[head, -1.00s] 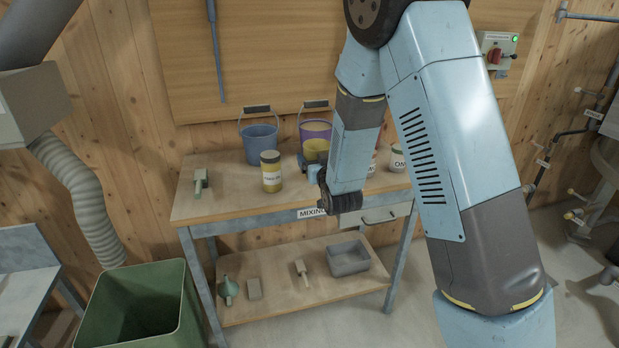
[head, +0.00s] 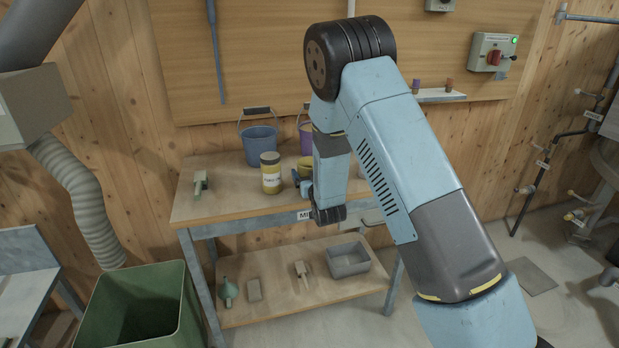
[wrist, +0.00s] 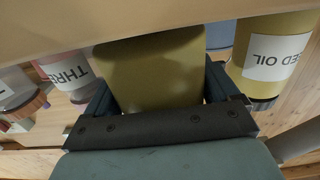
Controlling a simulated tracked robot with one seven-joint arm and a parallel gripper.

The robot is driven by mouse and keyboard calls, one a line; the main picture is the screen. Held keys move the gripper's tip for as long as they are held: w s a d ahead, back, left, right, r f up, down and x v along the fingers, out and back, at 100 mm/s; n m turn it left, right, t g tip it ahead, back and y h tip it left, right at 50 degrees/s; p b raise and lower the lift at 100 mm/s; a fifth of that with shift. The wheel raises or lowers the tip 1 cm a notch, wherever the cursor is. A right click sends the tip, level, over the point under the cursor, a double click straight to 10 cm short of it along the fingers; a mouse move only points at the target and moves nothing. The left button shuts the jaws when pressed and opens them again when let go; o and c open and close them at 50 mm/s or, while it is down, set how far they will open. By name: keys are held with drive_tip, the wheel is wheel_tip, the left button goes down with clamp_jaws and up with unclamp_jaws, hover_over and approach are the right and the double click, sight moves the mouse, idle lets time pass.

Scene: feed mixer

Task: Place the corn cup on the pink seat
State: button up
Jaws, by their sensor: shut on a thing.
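A plain olive-yellow cup (wrist: 150,70) sits between the fingers of my gripper (wrist: 160,88) in the wrist view; its printed side, if any, is hidden. My gripper is shut on it. In the head view the cup (head: 306,164) shows in part beside my gripper (head: 300,182), over the right half of the workbench, just right of the yellow jar. I cannot tell whether the cup touches the bench top. I cannot make out a pink seat in either view.
The seed oil jar (head: 270,174) stands close left of the gripper; it also shows in the wrist view (wrist: 270,60). A blue bucket (head: 259,146) stands behind.

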drive_tip(key=shift+f, duration=0.55)
drive_tip(key=o, duration=0.8)
drive_tip(key=v, duration=1.2)
drive_tip(key=shift+r, duration=0.15)
